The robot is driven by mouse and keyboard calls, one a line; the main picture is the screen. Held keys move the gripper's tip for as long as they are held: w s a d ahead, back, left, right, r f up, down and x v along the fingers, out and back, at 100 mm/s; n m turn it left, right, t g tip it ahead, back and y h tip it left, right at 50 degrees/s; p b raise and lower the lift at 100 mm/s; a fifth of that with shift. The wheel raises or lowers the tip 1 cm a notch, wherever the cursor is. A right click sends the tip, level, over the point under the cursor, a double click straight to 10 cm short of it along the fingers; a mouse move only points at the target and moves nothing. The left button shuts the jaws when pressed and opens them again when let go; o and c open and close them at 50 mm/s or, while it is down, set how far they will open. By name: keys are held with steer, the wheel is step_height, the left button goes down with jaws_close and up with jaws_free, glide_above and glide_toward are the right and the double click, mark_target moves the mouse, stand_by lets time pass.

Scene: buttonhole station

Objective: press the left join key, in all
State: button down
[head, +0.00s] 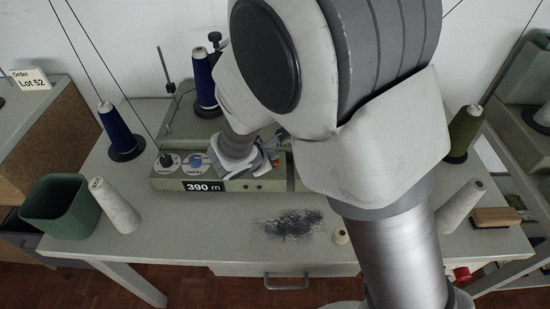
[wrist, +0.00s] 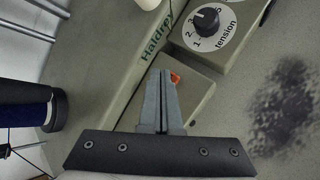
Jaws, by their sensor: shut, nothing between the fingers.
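My gripper (wrist: 164,78) is shut and empty in the wrist view, its fingertips over a small orange-red key (wrist: 175,78) on a grey-green block of the machine. The fingers hide part of the key, and I cannot tell whether they touch it. In the head view my gripper (head: 270,168) is low over the machine (head: 225,184), right of the "390 m" label (head: 205,186). My arm hides the machine's right part. I cannot tell from the pictures whether the orange-red key is the left join key.
A numbered tension dial (wrist: 207,22) is near the key. Blue thread cones (head: 119,130), a white cone (head: 115,205) and a green bin (head: 62,208) stand at left. A green cone (head: 464,130) and a brush (head: 496,217) are at right. Dark fluff (head: 290,224) lies on the front tabletop.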

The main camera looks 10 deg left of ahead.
steer(key=shift+r, duration=0.4)
steer(key=shift+r, duration=0.1)
step_height(320, 180, up, 5)
steer(key=p, duration=0.3)
steer(key=shift+p, duration=0.4)
stand_by(0.4)
